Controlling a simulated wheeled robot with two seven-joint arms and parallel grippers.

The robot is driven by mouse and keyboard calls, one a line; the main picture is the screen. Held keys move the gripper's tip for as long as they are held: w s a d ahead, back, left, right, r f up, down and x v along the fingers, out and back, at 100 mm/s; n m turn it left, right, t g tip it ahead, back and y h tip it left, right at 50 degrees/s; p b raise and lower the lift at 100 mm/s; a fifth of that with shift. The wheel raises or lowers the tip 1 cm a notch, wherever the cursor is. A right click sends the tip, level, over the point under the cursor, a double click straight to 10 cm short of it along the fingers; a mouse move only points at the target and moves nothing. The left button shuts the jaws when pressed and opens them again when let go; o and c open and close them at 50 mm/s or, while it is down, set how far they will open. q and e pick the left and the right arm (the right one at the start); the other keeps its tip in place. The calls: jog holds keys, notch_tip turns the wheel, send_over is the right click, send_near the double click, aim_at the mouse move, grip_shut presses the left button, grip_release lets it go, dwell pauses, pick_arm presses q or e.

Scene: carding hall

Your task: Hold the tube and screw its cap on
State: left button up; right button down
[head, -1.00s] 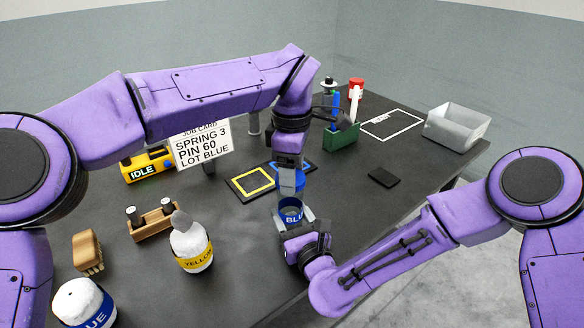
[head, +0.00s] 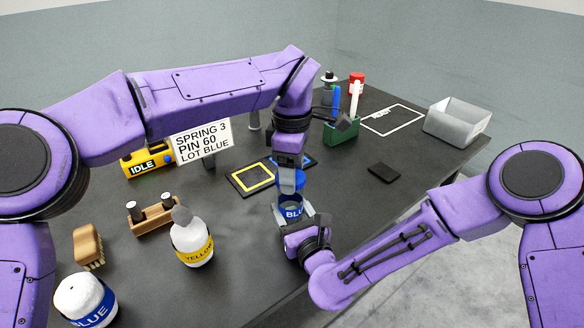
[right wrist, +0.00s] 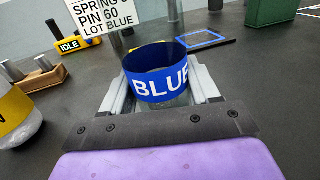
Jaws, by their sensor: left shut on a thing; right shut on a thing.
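The tube (head: 292,212) is a clear cup with a blue band reading BLUE. It stands upright with an open top, and also shows in the right wrist view (right wrist: 158,84). My right gripper (head: 298,223) is shut on it, one finger on each side, near the table's front edge. My left gripper (head: 291,163) points down from above and is shut on the blue cap (head: 291,181). The cap is just above the tube's rim in the head view; whether they touch is hard to tell. The cap is not clearly visible in the right wrist view.
A yellow-labelled bottle (head: 191,240) and a wooden rack (head: 153,216) stand to the left. Behind are a yellow-framed mat (head: 235,188), the job card (head: 203,142) and a green holder (head: 341,132). A black pad (head: 384,172) and grey bin (head: 440,122) are right.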

pick_arm(q)
jog(key=m, duration=0.9)
jog(key=shift+s+a, duration=0.1)
jog(key=m, duration=0.7)
jog(key=shift+a, duration=0.1)
jog(key=o, duration=1)
jog(key=shift+r, duration=2.25)
